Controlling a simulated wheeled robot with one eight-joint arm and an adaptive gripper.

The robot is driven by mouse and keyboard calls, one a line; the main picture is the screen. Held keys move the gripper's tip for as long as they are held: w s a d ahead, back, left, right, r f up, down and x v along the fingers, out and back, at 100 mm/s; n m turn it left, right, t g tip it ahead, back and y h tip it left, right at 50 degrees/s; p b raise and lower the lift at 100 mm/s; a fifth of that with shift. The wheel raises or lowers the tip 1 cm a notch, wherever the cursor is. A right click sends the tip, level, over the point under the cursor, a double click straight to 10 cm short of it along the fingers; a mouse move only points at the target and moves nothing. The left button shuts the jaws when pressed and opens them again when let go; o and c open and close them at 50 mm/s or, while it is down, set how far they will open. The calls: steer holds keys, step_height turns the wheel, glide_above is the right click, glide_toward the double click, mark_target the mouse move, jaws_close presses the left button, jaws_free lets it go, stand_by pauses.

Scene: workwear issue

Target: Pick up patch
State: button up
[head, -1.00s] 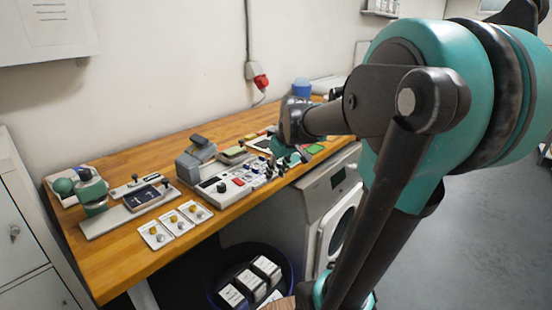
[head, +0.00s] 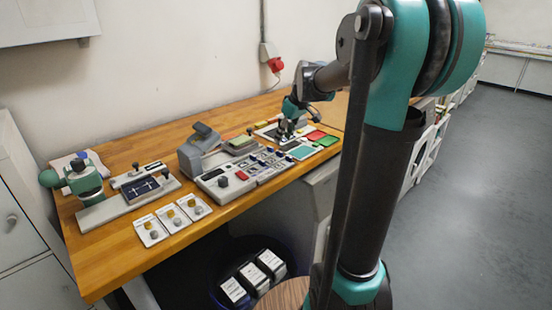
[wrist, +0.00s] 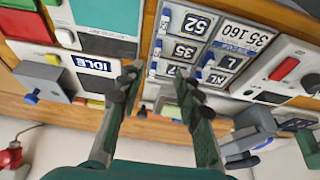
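I cannot tell for sure which piece is the patch. Flat coloured pieces lie at the far right of the bench: a red one (head: 315,135), a green one (head: 327,141) and a teal one (head: 300,152). The red piece (wrist: 25,25) and the teal piece (wrist: 105,15) also show at the upper left in the wrist view. My gripper (head: 288,132) is low over the bench beside them. In the wrist view my gripper (wrist: 157,84) has its two fingers apart with nothing held between them. A tray of numbered size tags (wrist: 190,48) lies just beyond the fingertips.
A grey control box (head: 222,182), a stamp-like device (head: 198,148) and white cards (head: 172,219) stand on the wooden bench (head: 110,245). A green-handled press (head: 82,177) is at the left. A dark bin (head: 225,290) with white-labelled boxes sits below. A display reads IDLE (wrist: 93,65).

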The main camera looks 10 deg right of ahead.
mark_target(279, 152)
steer(key=shift+x, duration=1.2)
steer(key=shift+d+x, duration=0.15)
steer(key=shift+x, duration=1.15)
steer(key=shift+d+x, duration=0.2)
steer(key=shift+x, duration=1.1)
steer(key=shift+c, duration=0.3)
jaws_close()
